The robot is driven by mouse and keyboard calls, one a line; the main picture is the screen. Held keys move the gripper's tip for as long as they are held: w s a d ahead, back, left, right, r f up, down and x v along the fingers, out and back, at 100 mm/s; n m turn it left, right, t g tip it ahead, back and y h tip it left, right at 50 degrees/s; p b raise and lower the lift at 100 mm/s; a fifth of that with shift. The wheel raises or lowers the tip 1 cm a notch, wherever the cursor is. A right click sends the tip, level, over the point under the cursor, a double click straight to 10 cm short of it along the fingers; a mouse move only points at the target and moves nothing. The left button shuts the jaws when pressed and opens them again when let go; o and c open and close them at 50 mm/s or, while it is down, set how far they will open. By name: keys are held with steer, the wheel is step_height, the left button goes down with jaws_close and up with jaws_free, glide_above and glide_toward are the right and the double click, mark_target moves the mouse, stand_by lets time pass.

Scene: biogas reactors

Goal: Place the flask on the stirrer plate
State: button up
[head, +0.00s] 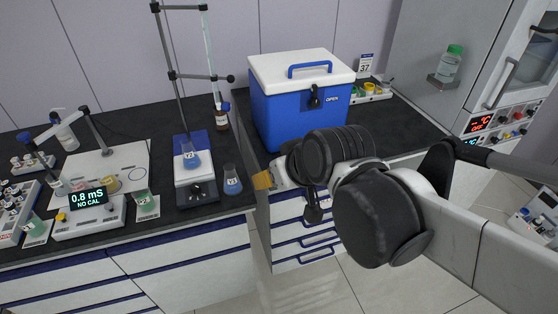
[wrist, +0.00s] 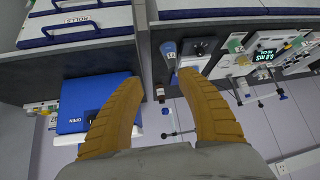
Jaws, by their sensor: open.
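A small flask (head: 232,181) of blue liquid with a pale label stands upright on the dark bench, just right of the stirrer plate (head: 181,176). The flask also shows in the wrist view (wrist: 168,49), beyond the gap between my fingers. The stirrer is white with a front knob; a second blue-filled flask (head: 190,157) appears on or just above it, and I cannot tell if it touches.
A blue cooler (head: 296,105) stands on the bench to the right, behind my gripper. A metal stand (head: 176,75) rises behind the stirrer, with a brown bottle (head: 221,117) beside it. A meter (head: 90,198) and small vessels fill the left bench.

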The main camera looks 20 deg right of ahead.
steer(key=s+d+f+m+g+h, duration=0.1)
steer(key=s+d, duration=0.2)
steer(key=s, duration=0.3)
steer(key=shift+s+d+f+h, duration=0.15)
steer(key=shift+s+d+h, duration=0.15)
steer(key=shift+s+d, duration=0.1)
